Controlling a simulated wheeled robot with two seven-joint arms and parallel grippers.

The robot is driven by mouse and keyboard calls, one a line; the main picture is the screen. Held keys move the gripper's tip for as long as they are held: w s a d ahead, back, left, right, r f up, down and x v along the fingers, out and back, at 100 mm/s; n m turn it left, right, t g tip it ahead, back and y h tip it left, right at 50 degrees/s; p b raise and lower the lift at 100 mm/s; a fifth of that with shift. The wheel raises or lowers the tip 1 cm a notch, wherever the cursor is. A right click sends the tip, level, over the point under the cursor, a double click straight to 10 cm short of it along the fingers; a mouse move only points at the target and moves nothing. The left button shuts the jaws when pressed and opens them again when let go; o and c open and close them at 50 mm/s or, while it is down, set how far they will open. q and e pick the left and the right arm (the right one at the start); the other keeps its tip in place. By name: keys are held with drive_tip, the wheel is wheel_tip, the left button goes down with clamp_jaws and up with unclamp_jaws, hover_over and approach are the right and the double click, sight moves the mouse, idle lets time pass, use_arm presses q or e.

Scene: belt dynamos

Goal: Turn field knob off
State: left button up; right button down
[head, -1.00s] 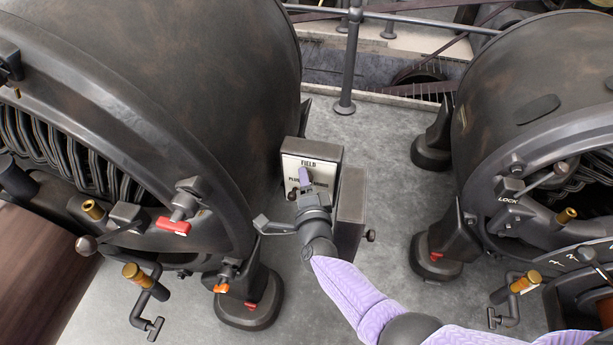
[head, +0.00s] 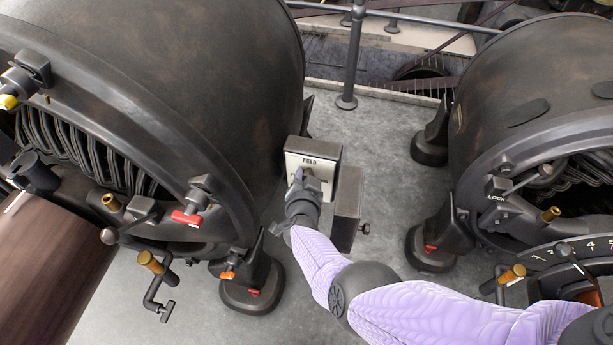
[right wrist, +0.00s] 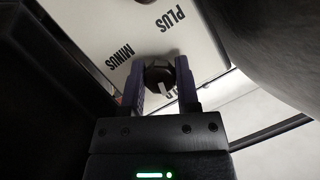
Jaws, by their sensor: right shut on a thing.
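The field knob (right wrist: 158,76) is dark and round with a white pointer mark. It sits on a white plate (right wrist: 95,42) lettered PLUS and MINUS in the right wrist view; a third label near the fingers is mostly hidden. In the head view the plate (head: 311,160) reads FIELD on the front of a small grey box. My right gripper (right wrist: 160,82) is shut on the knob, one purple finger on each side. The pointer mark faces the gripper side, away from PLUS and MINUS. In the head view my right gripper (head: 300,177) covers the knob and lower plate.
Another dynamo (head: 535,90) stands on the right. A grey box (head: 347,208) stands beside the field box. A railing (head: 350,60) runs behind; floor lies between the machines.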

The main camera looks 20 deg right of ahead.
drive_tip(key=shift+n+g+h, duration=0.4)
drive_tip(key=shift+n+h, duration=0.1)
drive_tip(key=shift+n, duration=0.5)
use_arm(q)
drive_tip(key=shift+s, duration=0.1)
use_arm(e)
drive_tip(key=shift+c, duration=1.7)
unclamp_jaws()
use_arm(q)
drive_tip(key=p+v, duration=0.6)
drive_tip(key=p, duration=0.1)
drive_tip(key=shift+w+a+r+t, duration=0.15)
drive_tip(key=shift+w+a+t, duration=0.15)
drive_tip(key=shift+w+t, duration=0.1)
use_arm(e)
drive_tip(key=v, duration=1)
drive_tip(key=shift+a, duration=0.1)
